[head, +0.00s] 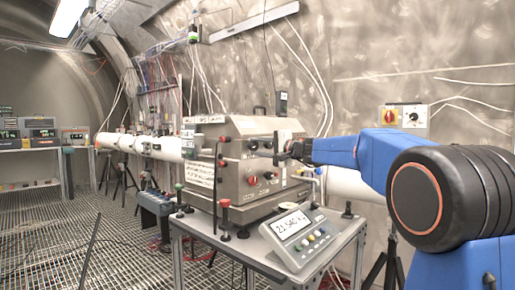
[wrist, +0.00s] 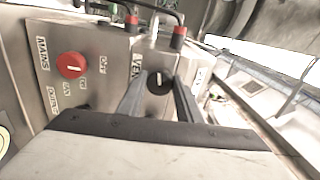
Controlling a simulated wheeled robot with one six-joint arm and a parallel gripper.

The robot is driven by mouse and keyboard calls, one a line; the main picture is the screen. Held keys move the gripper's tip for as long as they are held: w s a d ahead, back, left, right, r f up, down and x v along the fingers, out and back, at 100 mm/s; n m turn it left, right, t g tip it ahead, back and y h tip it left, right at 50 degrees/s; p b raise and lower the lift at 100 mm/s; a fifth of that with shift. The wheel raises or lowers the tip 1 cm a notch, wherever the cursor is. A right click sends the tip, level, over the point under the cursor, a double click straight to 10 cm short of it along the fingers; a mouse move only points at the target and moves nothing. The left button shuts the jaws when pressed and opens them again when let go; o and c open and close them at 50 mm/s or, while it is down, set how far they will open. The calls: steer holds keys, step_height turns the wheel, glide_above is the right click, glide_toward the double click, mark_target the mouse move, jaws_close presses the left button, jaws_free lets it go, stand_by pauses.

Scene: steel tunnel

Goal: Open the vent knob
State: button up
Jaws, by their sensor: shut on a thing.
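The vent knob (wrist: 159,84) is a small round black knob with a white pointer mark, on the steel face of a box, beside printed lettering that reads as VENT. In the wrist view my gripper (wrist: 161,92) has one finger on each side of it and is shut on it. The knob's white mark runs roughly up and down in that view. In the head view my gripper (head: 283,149) reaches in from the right to the front of the steel box (head: 235,189), and the knob is hidden behind the fingers.
A red knob (wrist: 71,65) labelled MAINS sits left of the vent knob in the wrist view. Red-capped posts (wrist: 179,36) stand beyond. A scale with a digital display (head: 291,224) sits on the table front. A wall switch (head: 404,117) is behind my arm.

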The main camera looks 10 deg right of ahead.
steer(key=n, duration=0.6)
steer(key=shift+f+n, duration=0.2)
steer(key=shift+n, duration=0.1)
steer(key=n, duration=0.4)
steer(key=shift+f+n, duration=0.1)
steer(key=shift+n, duration=0.6)
steer(key=o, duration=1)
steer(key=shift+o, duration=0.2)
steer(key=shift+d, duration=0.1)
steer(key=shift+s+d, duration=0.35)
steer(key=shift+s, duration=0.1)
steer(key=v, duration=1.6)
